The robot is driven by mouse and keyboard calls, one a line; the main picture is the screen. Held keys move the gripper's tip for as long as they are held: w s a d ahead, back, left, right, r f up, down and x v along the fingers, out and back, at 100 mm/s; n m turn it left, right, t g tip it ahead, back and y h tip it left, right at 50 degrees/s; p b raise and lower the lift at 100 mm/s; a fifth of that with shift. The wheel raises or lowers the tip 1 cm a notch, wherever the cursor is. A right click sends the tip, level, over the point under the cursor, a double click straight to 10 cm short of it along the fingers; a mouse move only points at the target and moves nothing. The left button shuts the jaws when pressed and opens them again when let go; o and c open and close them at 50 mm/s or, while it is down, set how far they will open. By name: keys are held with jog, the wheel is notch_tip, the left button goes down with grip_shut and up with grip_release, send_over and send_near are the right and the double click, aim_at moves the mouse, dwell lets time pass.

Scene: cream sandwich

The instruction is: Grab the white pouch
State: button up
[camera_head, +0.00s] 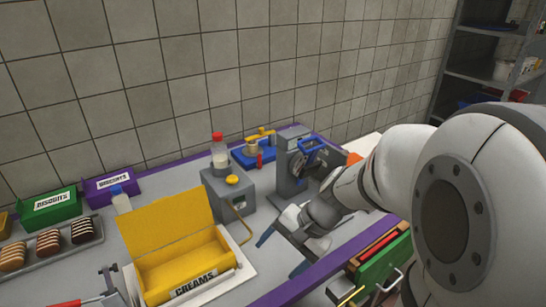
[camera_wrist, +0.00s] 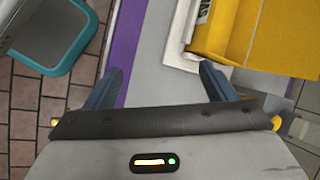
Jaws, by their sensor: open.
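I cannot make out a clear white pouch in either view. A white flat piece (camera_wrist: 180,38) lies against the yellow box in the wrist view, and I cannot tell whether it is a pouch or the base under the box. The open yellow box labelled CREAMS (camera_head: 187,262) stands on a white base (camera_head: 243,283) in the head view; the box also shows in the wrist view (camera_wrist: 280,40). My gripper (camera_head: 282,252) is open and empty, to the right of the box. In the wrist view its spread fingers (camera_wrist: 161,75) have bare grey table between them.
A grey machine (camera_head: 230,190) with a red-capped bottle and a grey press (camera_head: 291,165) stand behind. Green (camera_head: 50,208) and purple (camera_head: 112,187) biscuit boxes and a biscuit tray (camera_head: 50,257) are at left. A green drawer (camera_head: 380,268) is at right. A teal-rimmed container (camera_wrist: 52,67) stands beyond the table's purple edge (camera_wrist: 124,45).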

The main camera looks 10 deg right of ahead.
jog(key=shift+o, duration=1.4)
jog(key=w+d+m+t+y+p, duration=0.1)
jog(key=w+m+t+y, duration=0.1)
jog(key=w+m, duration=0.4)
jog(key=shift+w+d+y, duration=0.2)
jog(key=shift+w+y, duration=0.15)
jog(key=shift+y, duration=0.15)
jog(key=shift+o, duration=0.8)
jog(key=w+d+f+m+t+p, duration=0.2)
jog(key=w+d+m+t, duration=0.2)
jog(key=w+d+m, duration=0.1)
jog(key=shift+w+d+m, duration=0.15)
jog(key=shift+w+m, duration=0.6)
jog(key=shift+m, duration=0.45)
jog(key=w+d+f+m+t+h, duration=0.1)
jog(key=d+f+m, duration=0.1)
jog(key=d+m, duration=0.1)
jog(key=w+d+f+m+t+h+p, duration=0.1)
jog(key=w+d+m+t, duration=0.1)
jog(key=d, duration=0.3)
jog(key=w+d+f+m+t+h, duration=0.2)
jog(key=d+m, duration=0.1)
jog(key=m, duration=0.1)
jog(key=shift+d+f+m, duration=0.3)
jog(key=shift+d, duration=0.1)
jog(key=shift+w+f+p, duration=0.15)
jog(key=shift+w+p, duration=0.2)
jog(key=shift+p+x, duration=1.1)
jog(key=shift+x, duration=2.3)
